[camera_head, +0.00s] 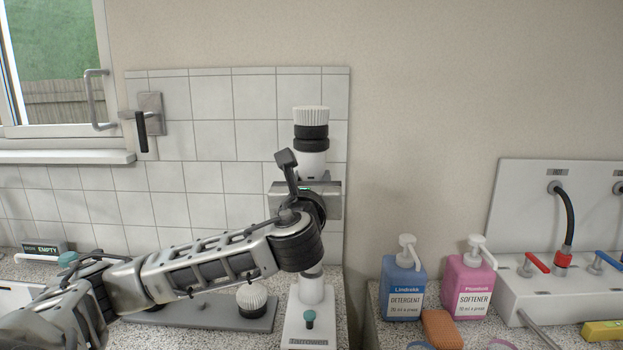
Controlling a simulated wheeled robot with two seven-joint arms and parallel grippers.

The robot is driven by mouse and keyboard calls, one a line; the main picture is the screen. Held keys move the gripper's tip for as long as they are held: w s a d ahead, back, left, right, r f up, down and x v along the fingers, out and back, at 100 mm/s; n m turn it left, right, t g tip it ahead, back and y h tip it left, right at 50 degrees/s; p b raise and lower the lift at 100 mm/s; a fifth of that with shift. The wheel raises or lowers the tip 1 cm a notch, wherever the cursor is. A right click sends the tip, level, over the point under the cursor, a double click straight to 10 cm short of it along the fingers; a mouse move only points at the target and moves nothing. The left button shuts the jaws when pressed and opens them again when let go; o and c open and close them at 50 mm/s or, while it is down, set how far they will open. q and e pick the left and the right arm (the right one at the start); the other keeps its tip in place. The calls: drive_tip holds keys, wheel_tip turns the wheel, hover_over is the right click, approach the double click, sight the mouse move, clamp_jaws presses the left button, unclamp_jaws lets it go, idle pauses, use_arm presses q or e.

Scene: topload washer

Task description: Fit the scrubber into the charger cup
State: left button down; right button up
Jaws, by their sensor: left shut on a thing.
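The scrubber (312,160) stands upright, with a white ribbed head on top, black bands below it and a white body. My left gripper (308,188) is shut around its body in front of the tiled wall. The gripper and wrist hide the middle of the scrubber. Directly below stands the charger (312,292), a white cup-like post on a white base with a green knob and a label. The wrist covers the space just above the cup, so I cannot tell whether the scrubber's lower end touches it. My right gripper is not in view.
A spare white ribbed head (252,298) sits on a grey tray (220,312) left of the charger. To the right, past a counter gap, stand a blue detergent bottle (403,290), a pink softener bottle (469,287), an orange sponge (441,329) and a valve panel (520,235).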

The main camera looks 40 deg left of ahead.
use_arm(q)
drive_tip(key=shift+r+p, duration=0.15)
drive_tip(key=shift+p, duration=0.15)
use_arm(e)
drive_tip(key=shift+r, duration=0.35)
